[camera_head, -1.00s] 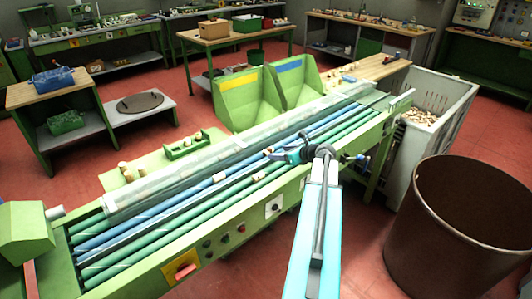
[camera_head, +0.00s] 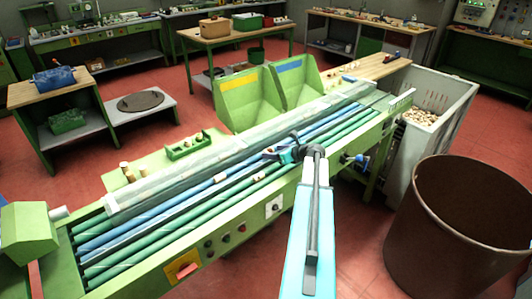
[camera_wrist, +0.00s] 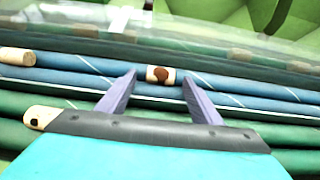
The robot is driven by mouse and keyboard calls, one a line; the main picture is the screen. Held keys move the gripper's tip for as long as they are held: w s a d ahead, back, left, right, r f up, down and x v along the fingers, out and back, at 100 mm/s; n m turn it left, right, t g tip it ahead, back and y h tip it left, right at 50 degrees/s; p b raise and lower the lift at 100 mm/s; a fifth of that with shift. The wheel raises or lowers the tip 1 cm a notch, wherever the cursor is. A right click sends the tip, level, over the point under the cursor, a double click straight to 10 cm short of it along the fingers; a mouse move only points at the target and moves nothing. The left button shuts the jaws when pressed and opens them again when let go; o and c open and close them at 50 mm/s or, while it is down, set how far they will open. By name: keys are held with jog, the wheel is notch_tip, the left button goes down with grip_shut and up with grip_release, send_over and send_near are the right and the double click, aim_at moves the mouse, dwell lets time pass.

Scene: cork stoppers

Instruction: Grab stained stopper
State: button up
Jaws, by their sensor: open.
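In the wrist view, a pale cork stopper with a dark brown stain (camera_wrist: 160,75) lies on the blue rollers. It sits just beyond and between the fingertips of my gripper (camera_wrist: 159,80), which are open and empty. In the head view my gripper (camera_head: 272,153) is over the rollers near the middle of the green machine (camera_head: 240,207). A plain stopper (camera_wrist: 17,57) lies at the far left of the wrist view. Another stopper with a small dark spot (camera_wrist: 42,117) lies on a nearer roller, beside my gripper's body.
A clear cover (camera_head: 150,190) runs along the rollers' far side, close beyond the stopper. Two green bins (camera_head: 247,98) stand behind the machine. A grey crate of corks (camera_head: 422,116) and a large brown barrel (camera_head: 440,225) stand at the right.

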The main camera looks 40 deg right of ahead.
jog(key=shift+p+x, duration=0.35)
jog(key=shift+x, duration=1.1)
jog(key=shift+c, duration=0.2)
jog(key=c, duration=1.1)
